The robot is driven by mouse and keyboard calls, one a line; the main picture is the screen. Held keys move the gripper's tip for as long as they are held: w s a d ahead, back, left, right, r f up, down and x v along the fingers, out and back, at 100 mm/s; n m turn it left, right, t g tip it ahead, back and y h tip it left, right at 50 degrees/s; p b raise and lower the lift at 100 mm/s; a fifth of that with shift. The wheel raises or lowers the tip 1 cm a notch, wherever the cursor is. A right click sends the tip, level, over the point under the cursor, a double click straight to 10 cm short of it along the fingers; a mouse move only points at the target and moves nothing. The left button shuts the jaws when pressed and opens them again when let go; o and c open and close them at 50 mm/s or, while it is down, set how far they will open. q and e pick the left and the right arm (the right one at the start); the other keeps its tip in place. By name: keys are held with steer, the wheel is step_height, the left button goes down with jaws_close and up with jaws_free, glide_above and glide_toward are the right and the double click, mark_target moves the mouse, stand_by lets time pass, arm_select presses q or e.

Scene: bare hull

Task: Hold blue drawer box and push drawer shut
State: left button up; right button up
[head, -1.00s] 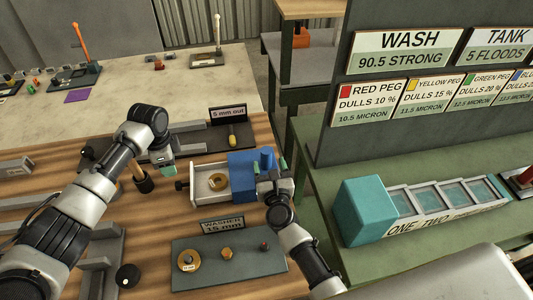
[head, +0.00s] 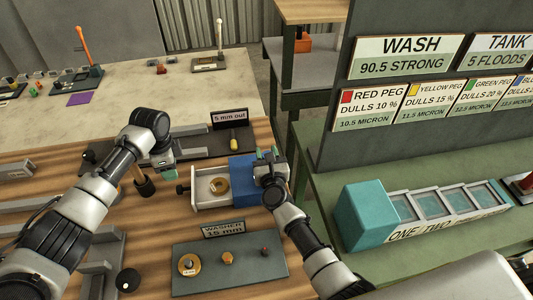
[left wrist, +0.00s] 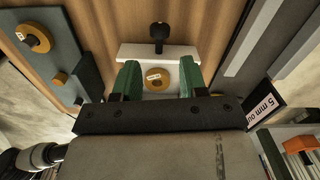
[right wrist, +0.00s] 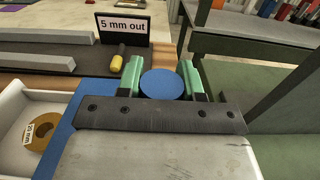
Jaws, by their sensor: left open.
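The blue drawer box (head: 240,170) stands on the wooden bench. Its white drawer (head: 197,206) is pulled out to the left, with a brass ring (head: 219,185) inside and a dark knob (head: 182,189) on its front. My left gripper (head: 164,170) is open and empty, left of and above the knob. The left wrist view shows the drawer (left wrist: 170,52) and knob (left wrist: 159,33) beyond its green fingers. My right gripper (head: 267,157) is at the box's right end. In the right wrist view, its fingers stand either side of the box's round blue post (right wrist: 161,84); whether they press on it is unclear.
A grey washer plate (head: 230,265) lies in front of the box. A dark tray with a "5 mm out" sign (head: 229,116) is behind it. A teal block (head: 366,215) and several framed panes stand on the green bench at right.

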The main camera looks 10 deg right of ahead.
jaws_close()
steer(key=shift+c, duration=0.6)
jaws_free()
arm_select(q)
steer(key=shift+c, duration=0.6)
arm_select(e)
steer(key=c, duration=0.3)
arm_select(q)
jaws_close()
arm_select(e)
steer(key=shift+c, duration=0.2)
arm_select(q)
steer(key=shift+s+f+n, duration=0.2)
steer(key=shift+f+n, duration=0.1)
steer(key=shift+n, duration=0.1)
steer(key=s+a+n+t+h, duration=0.4)
steer(key=a+n+h, duration=0.2)
steer(key=a+n, duration=0.7)
steer(key=shift+n, duration=0.7)
steer(key=x, duration=1.1)
steer(key=shift+s+d+r, duration=0.15)
steer(key=shift+s+d, duration=0.05)
steer(key=shift+d, duration=0.15)
steer(key=d, duration=0.2)
steer(key=shift+s+d, duration=0.1)
steer(key=shift+d, duration=0.85)
